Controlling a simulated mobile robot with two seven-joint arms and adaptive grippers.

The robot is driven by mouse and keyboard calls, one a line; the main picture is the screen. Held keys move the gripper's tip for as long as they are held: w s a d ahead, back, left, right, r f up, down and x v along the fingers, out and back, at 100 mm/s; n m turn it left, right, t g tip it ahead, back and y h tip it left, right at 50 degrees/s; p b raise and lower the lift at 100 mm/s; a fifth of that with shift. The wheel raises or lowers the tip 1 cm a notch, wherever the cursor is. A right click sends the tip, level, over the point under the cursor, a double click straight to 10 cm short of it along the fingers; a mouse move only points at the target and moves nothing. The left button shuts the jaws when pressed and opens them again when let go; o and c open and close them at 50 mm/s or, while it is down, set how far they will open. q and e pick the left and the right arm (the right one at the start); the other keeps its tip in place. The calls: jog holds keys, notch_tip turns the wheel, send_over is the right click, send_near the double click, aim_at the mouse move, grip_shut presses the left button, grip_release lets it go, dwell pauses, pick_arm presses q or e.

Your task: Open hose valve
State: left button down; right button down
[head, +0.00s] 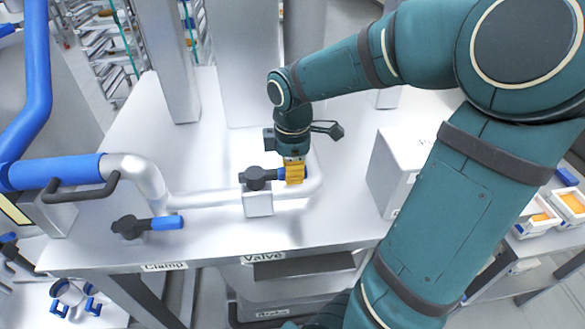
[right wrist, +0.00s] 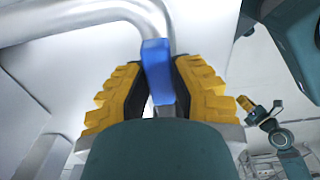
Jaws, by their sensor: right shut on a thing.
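The hose valve (head: 256,179) is a dark lever on a light block (head: 258,204), set on a silver pipe (head: 205,200) above the "Valve" label (head: 262,257). The lever points right, roughly along the pipe, and its blue handle (head: 281,174) ends at my right gripper (head: 294,173). The right gripper points down and is shut on this handle. In the right wrist view the blue handle (right wrist: 157,68) sits between the yellow fingers (right wrist: 158,88). My left gripper (right wrist: 246,104) shows small and far off in that view; its opening is unclear.
A second lever, the clamp, has a blue handle (head: 167,223) above the "Clamp" label (head: 164,266). A blue hose (head: 37,80) and blue fitting (head: 55,173) join the pipe at left. A grey box (head: 403,172) stands right of my gripper.

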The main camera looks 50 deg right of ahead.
jog(key=c, duration=0.8)
grip_release()
jog(key=shift+f, duration=0.1)
jog(key=shift+w, duration=0.1)
notch_tip(320, 180, up, 12)
jog(key=shift+r, duration=0.1)
